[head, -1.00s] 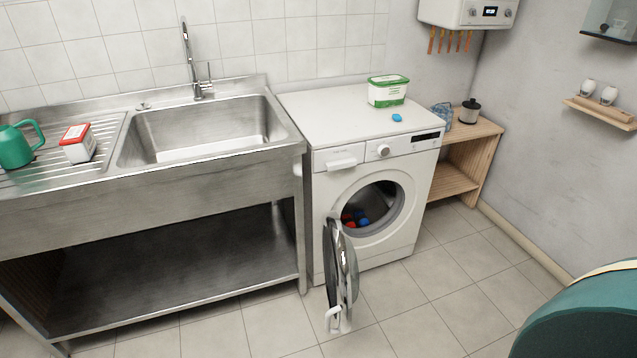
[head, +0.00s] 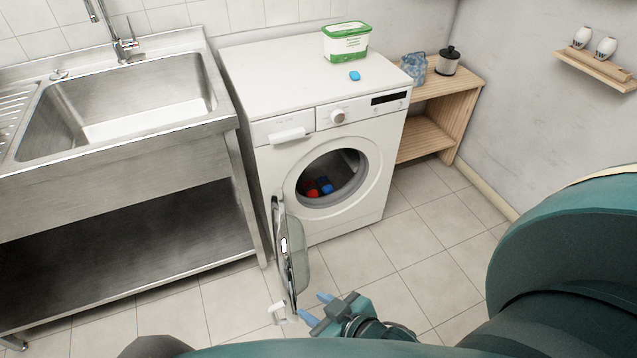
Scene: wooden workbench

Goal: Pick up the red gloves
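Small red items (head: 311,188), which may be the red gloves, lie in the drum of the white washing machine (head: 262,165), just inside its round opening. A blue item (head: 325,185) lies against them. They are too small and shaded for me to make out their shape. The machine's door (head: 292,250) hangs open to the left. My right gripper (head: 317,308) is low in the picture, beside the door's lower edge, with its two blue fingertips apart and nothing between them. It is well short of the drum. My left gripper is not in view.
A white and green tub (head: 346,44) and a blue tablet (head: 355,76) are on top of the machine. A steel sink unit (head: 115,165) stands left. A wooden shelf (head: 452,120) stands right, with a dark-lidded jar (head: 448,60). The tiled floor (head: 400,240) in front is clear.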

